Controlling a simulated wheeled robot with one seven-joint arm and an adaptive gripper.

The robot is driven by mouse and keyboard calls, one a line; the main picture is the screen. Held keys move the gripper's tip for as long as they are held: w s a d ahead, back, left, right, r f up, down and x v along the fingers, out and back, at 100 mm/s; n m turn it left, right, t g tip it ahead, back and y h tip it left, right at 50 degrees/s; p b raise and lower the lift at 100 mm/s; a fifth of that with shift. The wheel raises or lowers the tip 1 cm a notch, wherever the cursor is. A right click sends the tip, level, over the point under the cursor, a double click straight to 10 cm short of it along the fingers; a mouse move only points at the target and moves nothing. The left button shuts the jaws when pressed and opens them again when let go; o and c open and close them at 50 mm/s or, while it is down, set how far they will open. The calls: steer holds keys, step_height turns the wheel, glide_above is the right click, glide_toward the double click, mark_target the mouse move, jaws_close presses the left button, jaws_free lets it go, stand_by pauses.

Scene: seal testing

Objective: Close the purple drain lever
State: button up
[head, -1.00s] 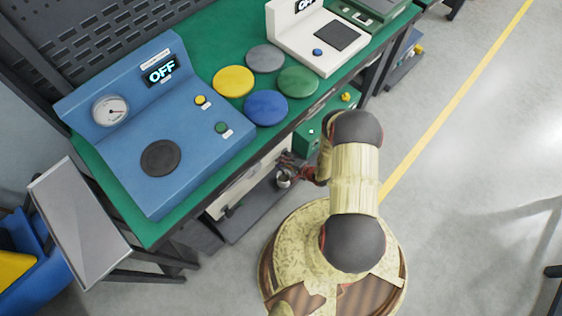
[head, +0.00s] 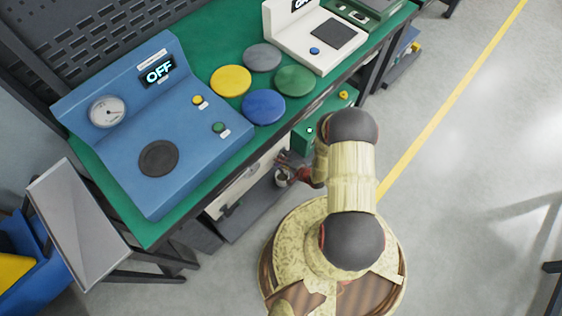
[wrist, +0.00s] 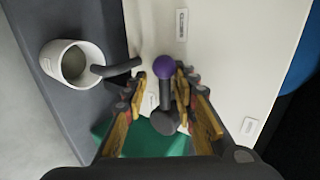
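The purple drain lever (wrist: 164,68) shows in the wrist view as a purple ball on a dark stem, on the front of a white panel (wrist: 225,45). My gripper (wrist: 160,84) has its two fingers apart, one on each side of the lever. The fingers do not visibly squeeze it. In the head view the lever is not clear, hidden around my arm and the bench's underside. A dark spout (wrist: 118,68) reaches from the panel side over a white cup (wrist: 72,62) to the left.
The cup stands on a grey shelf (wrist: 95,20) close to my left finger. In the head view, a blue testing machine (head: 185,165) showing OFF, coloured discs (head: 264,107) and a white device (head: 312,48) sit on the green bench above. Open floor lies to the right.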

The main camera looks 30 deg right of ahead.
steer(key=shift+o, duration=0.4)
steer(key=shift+a, duration=0.1)
steer(key=shift+r, duration=0.15)
steer(key=v, duration=1.1)
steer(key=shift+s+r, duration=0.2)
steer(key=shift+s, duration=0.1)
